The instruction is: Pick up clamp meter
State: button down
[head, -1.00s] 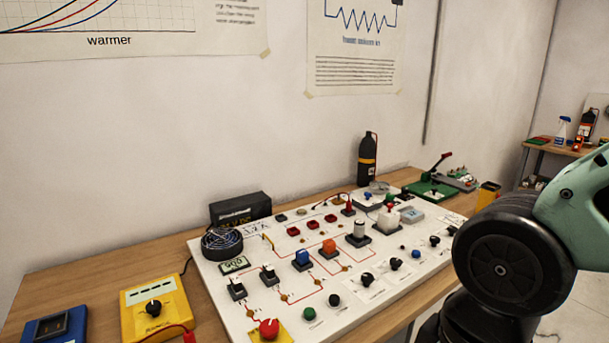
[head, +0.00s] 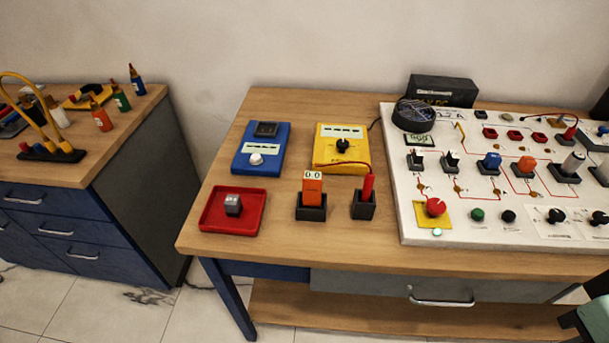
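An orange handheld meter (head: 312,187) with a white "0.0" display stands upright in a black holder (head: 311,213) near the table's front edge. It looks like the clamp meter, though no jaws can be made out. My gripper is not in view; only a part of my arm shows at the lower right edge.
A red tray (head: 232,224) with a small grey block lies left of the orange meter. A blue meter (head: 258,161) lies behind the tray. The white panel (head: 412,222) fills the table's right side. A separate bench (head: 88,173) with bottles stands at the far left.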

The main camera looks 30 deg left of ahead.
aim_at(311, 181)
jog(key=u, duration=1.3)
